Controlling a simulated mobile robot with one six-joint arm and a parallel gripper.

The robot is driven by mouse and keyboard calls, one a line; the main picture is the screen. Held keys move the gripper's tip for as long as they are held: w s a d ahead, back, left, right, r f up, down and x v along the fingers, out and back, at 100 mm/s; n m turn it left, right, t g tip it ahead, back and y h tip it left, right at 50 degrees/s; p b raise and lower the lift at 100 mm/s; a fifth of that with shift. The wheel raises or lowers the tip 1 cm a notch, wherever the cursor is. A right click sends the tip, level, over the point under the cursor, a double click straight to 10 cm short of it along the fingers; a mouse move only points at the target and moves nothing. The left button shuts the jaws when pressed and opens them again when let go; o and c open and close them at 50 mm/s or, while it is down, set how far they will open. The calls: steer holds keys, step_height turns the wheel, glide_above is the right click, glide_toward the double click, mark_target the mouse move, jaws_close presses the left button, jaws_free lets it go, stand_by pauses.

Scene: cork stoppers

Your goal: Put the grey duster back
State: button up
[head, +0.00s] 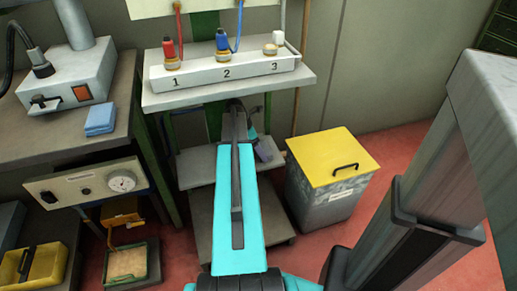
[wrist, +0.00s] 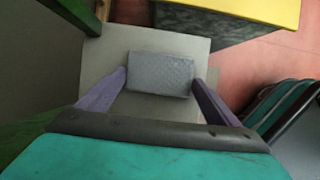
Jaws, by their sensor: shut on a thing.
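A grey bin with a yellow lid (head: 333,157) stands right of the stand. A blue folded cloth (head: 100,118) lies on the left bench (head: 60,140). Red floor (head: 385,150) is clear behind the bin.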

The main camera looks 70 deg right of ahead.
steer(key=o, duration=0.9)
steer(key=shift+f, duration=0.15)
steer(key=p+v, duration=0.3)
steer(key=v, duration=0.9)
steer(key=shift+s, duration=0.1)
steer(key=shift+s, duration=0.1)
